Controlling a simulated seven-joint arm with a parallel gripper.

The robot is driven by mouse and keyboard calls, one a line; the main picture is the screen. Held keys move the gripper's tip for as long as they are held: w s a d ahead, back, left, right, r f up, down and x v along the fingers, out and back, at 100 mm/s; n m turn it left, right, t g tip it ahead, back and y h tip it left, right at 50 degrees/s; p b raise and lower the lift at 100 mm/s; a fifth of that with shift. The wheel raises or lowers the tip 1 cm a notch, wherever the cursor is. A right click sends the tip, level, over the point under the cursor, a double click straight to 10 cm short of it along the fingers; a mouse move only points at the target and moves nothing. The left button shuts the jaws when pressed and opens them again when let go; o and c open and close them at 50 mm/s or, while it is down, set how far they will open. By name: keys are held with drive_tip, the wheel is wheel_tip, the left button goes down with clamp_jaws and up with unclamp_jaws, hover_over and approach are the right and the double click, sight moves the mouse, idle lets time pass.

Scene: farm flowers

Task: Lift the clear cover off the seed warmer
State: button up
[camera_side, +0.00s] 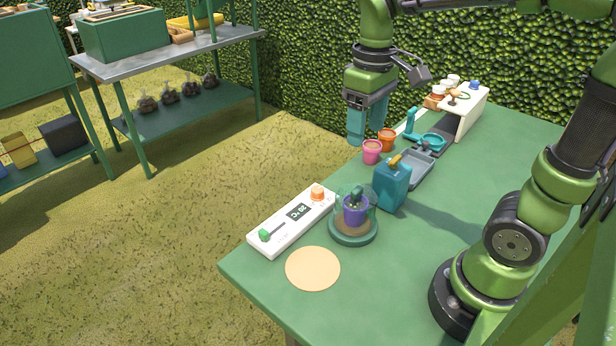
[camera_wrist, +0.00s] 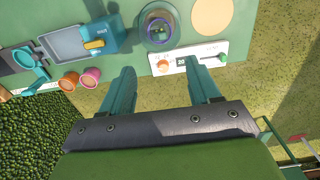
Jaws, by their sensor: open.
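The seed warmer is a white panel (camera_side: 291,221) with a temperature display, a green lever and an orange knob, beside a round green base (camera_side: 353,231). A clear cover (camera_side: 369,197) stands on the base over a purple pot (camera_side: 356,209) with a small green plant. In the wrist view the cover (camera_wrist: 158,14) is at the top, past the fingertips, and the panel (camera_wrist: 211,54) lies near the right finger. My gripper (camera_side: 356,137) is high above the table's far edge, open and empty, apart from the cover. Its two teal fingers (camera_wrist: 160,80) are spread in the wrist view.
Pink and orange pots (camera_side: 371,152), a grey tray (camera_side: 415,168) and a white rack (camera_side: 466,112) are farther back. A flat tan disc (camera_side: 313,268) lies in front, with bare table to its right.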

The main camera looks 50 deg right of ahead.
hover_over(357, 189)
drive_tip(key=f, duration=0.9)
drive_tip(key=shift+s+a, duration=0.1)
drive_tip(key=shift+s, duration=0.15)
drive_tip(key=shift+w+f, duration=0.2)
drive_tip(key=shift+f, duration=2.45)
drive_tip(key=shift+c, duration=0.4)
clamp_jaws()
